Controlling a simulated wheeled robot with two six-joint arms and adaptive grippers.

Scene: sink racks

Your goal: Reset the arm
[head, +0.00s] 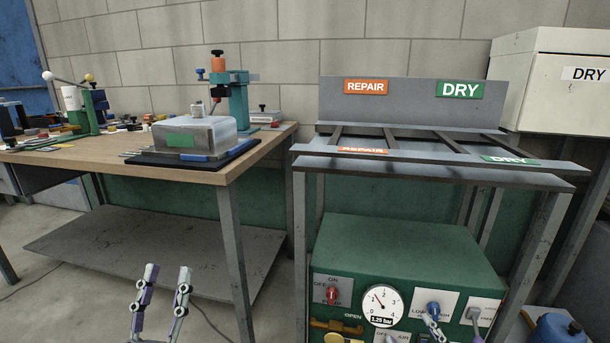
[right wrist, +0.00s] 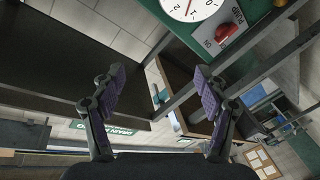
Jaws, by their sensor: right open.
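My left gripper (head: 168,275) is at the bottom left in the head view, in front of the work table. Its two fingers stand apart with nothing between them. My right gripper (right wrist: 158,84) shows in the right wrist view with its purple-padded fingers spread wide and nothing between them. In the head view, parts of its fingers (head: 434,328) show at the bottom edge, in front of the green machine (head: 405,245). The rest of my right arm is out of that view.
The machine carries a gauge (head: 382,306), a red switch (head: 332,294) and a blue knob (head: 433,309). A metal rack (head: 450,172) marked REPAIR and DRY stands above it. The wooden table (head: 215,172) holds tools and a covered grey box (head: 195,136). A white cabinet (head: 545,95) stands right.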

